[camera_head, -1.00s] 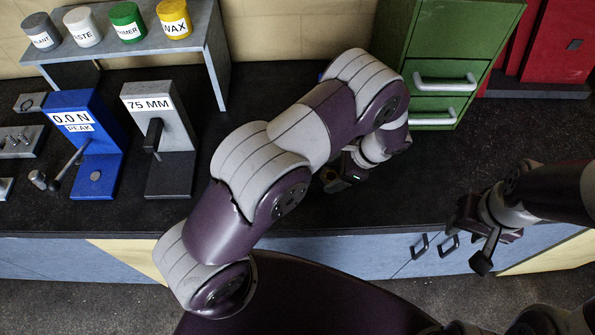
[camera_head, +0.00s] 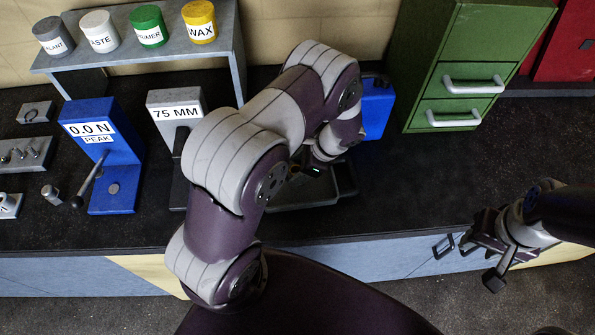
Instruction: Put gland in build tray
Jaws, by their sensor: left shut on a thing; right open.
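A dark, shallow tray (camera_head: 300,205), which looks like the build tray, lies on the black bench beside my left arm; the arm hides part of it. My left gripper (camera_head: 309,170) is over the tray's back part, shut, and mostly hidden by its own wrist and arm. The gland in it cannot be made out. My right gripper (camera_head: 482,262) is open and empty, in front of the bench's front edge at the lower right.
A blue stand reading 0.0 N (camera_head: 112,160) and a grey stand marked 75 MM (camera_head: 172,108) are left of my arm. A shelf (camera_head: 75,82) holds several pots. A blue object (camera_head: 377,107) and a green drawer cabinet (camera_head: 470,50) are behind. The bench right of the tray is clear.

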